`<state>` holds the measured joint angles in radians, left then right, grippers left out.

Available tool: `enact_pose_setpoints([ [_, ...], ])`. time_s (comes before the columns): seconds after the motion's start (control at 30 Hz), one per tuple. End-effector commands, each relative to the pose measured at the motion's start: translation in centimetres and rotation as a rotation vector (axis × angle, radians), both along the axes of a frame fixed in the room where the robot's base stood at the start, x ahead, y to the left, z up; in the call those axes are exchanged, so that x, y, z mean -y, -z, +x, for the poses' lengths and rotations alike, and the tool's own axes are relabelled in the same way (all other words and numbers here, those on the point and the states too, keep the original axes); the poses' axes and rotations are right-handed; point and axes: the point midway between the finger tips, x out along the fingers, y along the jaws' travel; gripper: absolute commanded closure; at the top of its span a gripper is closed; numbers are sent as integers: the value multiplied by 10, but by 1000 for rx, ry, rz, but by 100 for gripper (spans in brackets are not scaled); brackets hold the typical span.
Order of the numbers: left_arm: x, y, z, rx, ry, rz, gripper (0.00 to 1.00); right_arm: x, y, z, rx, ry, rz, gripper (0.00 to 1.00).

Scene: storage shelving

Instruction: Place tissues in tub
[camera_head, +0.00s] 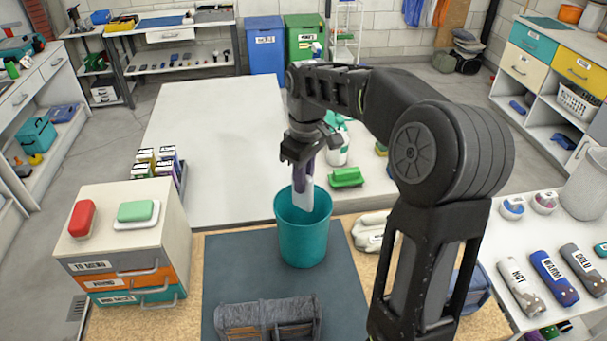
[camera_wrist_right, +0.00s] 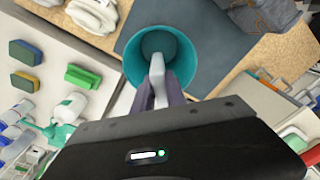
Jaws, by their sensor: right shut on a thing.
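A teal round tub (camera_head: 302,242) stands upright on the dark mat in the middle of the head view. It also shows in the right wrist view (camera_wrist_right: 189,81), with its open mouth toward the camera. My right gripper (camera_head: 303,182) hangs above the tub, pointing down, with purplish fingers. It is shut on a slim white pack, apparently tissues (camera_head: 303,199), whose lower end reaches down to the tub's mouth. The pack shows between the fingers in the wrist view (camera_wrist_right: 157,70). Whether it touches the tub's wall or floor is hidden. My left gripper is not in view.
A dark mat (camera_head: 240,270) lies under the tub, with a grey open case (camera_head: 268,318) in front. A small drawer unit (camera_head: 130,245) stands at left. A white table (camera_head: 215,125) lies behind, with a green block (camera_head: 346,177) and a spray bottle (camera_head: 338,152) right of the tub.

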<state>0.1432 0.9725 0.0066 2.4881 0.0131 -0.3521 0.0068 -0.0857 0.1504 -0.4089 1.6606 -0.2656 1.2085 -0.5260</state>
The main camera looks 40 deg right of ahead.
Motion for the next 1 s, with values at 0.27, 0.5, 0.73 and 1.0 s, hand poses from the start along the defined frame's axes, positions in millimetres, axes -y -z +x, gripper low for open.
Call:
enact_pose_setpoints([
  [0.27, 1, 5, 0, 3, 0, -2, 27, 0, 7, 0, 0, 0, 0, 100],
  [0.5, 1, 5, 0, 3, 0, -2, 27, 0, 7, 0, 0, 0, 0, 79],
  [0.73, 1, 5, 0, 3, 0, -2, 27, 0, 6, 0, 0, 0, 0, 60],
  [1.0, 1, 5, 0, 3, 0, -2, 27, 0, 6, 0, 0, 0, 0, 58],
])
